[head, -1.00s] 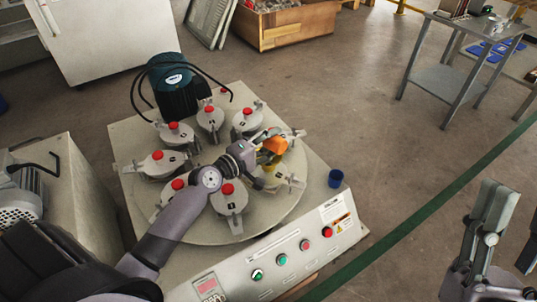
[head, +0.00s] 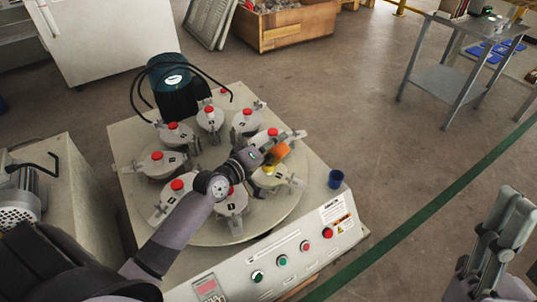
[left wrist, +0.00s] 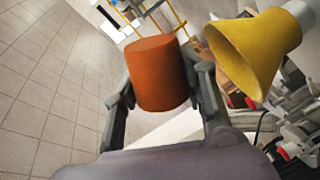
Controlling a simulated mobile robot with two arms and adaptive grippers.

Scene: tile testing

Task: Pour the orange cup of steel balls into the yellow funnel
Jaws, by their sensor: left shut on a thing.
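My left gripper (head: 266,156) is shut on the orange cup (head: 279,152) above the machine's round table. In the left wrist view, the orange cup (left wrist: 158,75) sits between the two fingers of the left gripper (left wrist: 163,85). It looks tilted in the head view. Its opening and any steel balls do not show. The yellow funnel (head: 267,171) is just below the cup in the head view, partly hidden by the gripper. In the left wrist view the funnel (left wrist: 248,55) is large, right of the cup. My right gripper (head: 508,228) is at the lower right, away from the machine.
Several grey canisters with red knobs ring the round table (head: 270,222). A dark blue cup (head: 335,179) stands at the machine's right corner. A control panel (head: 290,258) with buttons runs along the front edge. A teal motor (head: 173,77) stands behind.

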